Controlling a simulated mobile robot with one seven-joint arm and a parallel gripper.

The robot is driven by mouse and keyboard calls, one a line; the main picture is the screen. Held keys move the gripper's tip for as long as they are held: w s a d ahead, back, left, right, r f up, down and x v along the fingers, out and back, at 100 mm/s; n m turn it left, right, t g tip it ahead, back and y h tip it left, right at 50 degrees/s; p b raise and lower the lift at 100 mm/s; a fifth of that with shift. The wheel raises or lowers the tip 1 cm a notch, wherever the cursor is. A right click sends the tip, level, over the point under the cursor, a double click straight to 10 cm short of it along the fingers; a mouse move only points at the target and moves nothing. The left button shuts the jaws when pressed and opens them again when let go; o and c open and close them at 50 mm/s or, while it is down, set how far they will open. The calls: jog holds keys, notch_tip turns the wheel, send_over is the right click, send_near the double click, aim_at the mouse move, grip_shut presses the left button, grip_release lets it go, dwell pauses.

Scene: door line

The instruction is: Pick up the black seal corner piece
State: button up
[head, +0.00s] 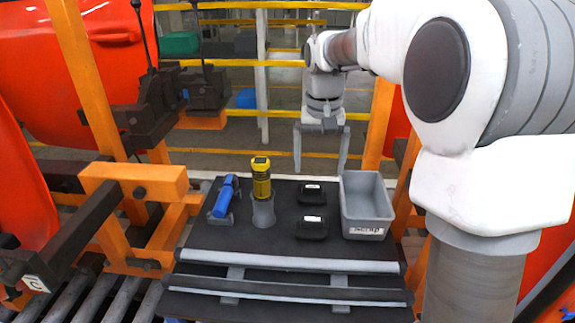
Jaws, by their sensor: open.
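Two small black pieces with white labels lie on the dark work table (225,243), one behind the other. The rear black piece (312,198) and the front black piece (312,233) look alike; I cannot tell which of them, if either, is the seal corner piece. My gripper (320,170) is open and empty, with its fingers pointing down. In the picture it is just above the rear black piece, apart from it, near the table's back edge.
A grey bin (348,215) with a label stands right of the black pieces. Left of them are a yellow tool (261,178) upright in a grey holder (263,212) and a blue tool (224,199) on a cradle. Long strips (290,283) run along the front. Orange frames flank the table.

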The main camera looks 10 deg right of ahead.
jog(key=w+f, duration=0.2)
jog(key=w, duration=0.1)
jog(key=p, duration=0.1)
send_over(312, 218)
jog(key=shift+m+g, duration=0.3)
jog(key=shift+g, duration=0.1)
notch_tip(312, 218, down, 12)
jog(key=shift+s+r, duration=0.1)
jog(key=shift+s, duration=0.05)
jog(key=shift+f+p, duration=0.55)
jog(key=shift+f, duration=2.25)
jog(key=c, duration=1.3)
jog(key=shift+o, duration=0.2)
notch_tip(312, 218, up, 10)
jog(key=shift+b, duration=0.45)
